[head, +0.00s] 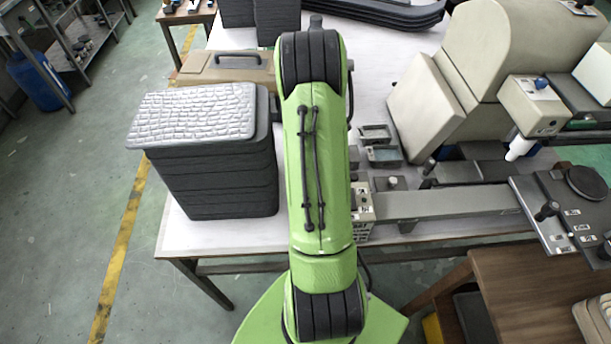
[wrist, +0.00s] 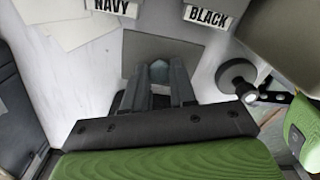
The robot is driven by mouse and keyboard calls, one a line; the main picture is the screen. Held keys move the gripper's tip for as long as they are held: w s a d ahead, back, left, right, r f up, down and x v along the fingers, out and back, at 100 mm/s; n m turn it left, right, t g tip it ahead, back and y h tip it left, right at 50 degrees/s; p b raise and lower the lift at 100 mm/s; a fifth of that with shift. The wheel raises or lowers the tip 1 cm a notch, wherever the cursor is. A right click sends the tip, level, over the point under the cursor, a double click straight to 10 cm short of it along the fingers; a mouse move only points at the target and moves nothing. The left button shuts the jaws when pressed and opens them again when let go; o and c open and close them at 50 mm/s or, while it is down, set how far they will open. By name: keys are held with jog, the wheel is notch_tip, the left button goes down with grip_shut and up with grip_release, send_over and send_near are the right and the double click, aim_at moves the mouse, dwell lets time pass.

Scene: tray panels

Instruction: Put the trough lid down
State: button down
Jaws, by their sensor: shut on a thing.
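My gripper (wrist: 159,72) shows in the wrist view with its two dark fingers close together, shut on a small grey grip. A flat grey plate (wrist: 150,46), which looks like the trough lid, lies just past the fingertips; the grip appears to belong to it. The fingers and the gripper's body hide the near part of the plate. I cannot tell whether the plate touches the surface below. In the head view my green arm hides the gripper and the lid. A long grey trough-like bar (head: 440,203) runs to the right of my arm; I cannot tell whether it is the trough.
NAVY (wrist: 113,7) and BLACK (wrist: 207,16) labels lie beyond the plate. A round grey knob (wrist: 236,75) stands close on its right. A stack of dark panels (head: 215,185) stands left of my arm, and a beige machine (head: 510,50) at the right. White tabletop shows between.

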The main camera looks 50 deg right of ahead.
notch_tip(320, 180, down, 4)
jog(key=shift+f+b, duration=0.1)
jog(key=shift+b, duration=0.2)
jog(key=shift+f, duration=0.15)
jog(key=c, duration=0.9)
grip_release()
notch_tip(320, 180, up, 13)
jog(key=shift+f+p, duration=0.2)
jog(key=shift+p, duration=0.95)
